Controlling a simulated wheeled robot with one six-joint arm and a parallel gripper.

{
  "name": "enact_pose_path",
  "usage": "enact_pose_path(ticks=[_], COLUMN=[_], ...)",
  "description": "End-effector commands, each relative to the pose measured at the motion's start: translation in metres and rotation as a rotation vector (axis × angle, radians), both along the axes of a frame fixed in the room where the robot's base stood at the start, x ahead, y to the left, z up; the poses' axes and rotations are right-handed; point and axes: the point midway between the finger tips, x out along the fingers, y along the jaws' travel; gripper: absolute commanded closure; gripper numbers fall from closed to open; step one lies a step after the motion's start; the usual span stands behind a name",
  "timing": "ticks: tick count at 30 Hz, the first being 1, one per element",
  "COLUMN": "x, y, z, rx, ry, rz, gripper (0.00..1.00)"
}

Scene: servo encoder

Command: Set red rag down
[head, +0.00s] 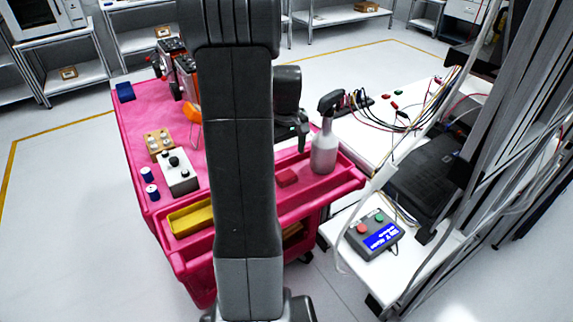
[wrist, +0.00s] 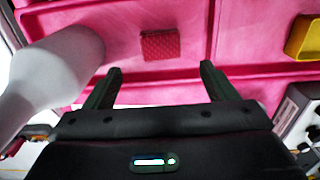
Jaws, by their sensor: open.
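The red rag (wrist: 160,44) is a small folded square with a textured surface. It lies in the front tray of the pink cart (wrist: 260,30). In the head view the rag (head: 287,177) shows just right of my arm, left of the spray bottle. My gripper (wrist: 158,80) is open and empty, its two fingers apart, with the rag lying beyond the fingertips. In the head view my gripper (head: 303,143) is partly hidden behind my arm and sits above the tray.
A white spray bottle (head: 325,148) stands in the tray close to my gripper; it also shows in the wrist view (wrist: 50,75). A yellow bin (head: 190,218) sits in the tray's left part. A white bench with a control box (head: 374,235) stands to the right.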

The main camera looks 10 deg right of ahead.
Motion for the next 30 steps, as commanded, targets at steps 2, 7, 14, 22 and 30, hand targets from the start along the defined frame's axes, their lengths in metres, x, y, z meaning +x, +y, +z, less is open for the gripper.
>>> enact_pose_path(ticks=[2,7,14,22,30], x=[0.000,0.000,0.000,-0.005,-0.066], y=[0.000,0.000,0.000,-0.002,-0.038], z=[0.016,0.035,0.041,0.038,0.019], rx=[-0.001,-0.001,0.000,-0.018,-0.309], ry=[-0.004,-0.001,0.001,0.022,0.322], rz=[0.000,0.000,0.000,0.012,0.199], gripper=[0.21,0.21,0.21,0.21,0.21])
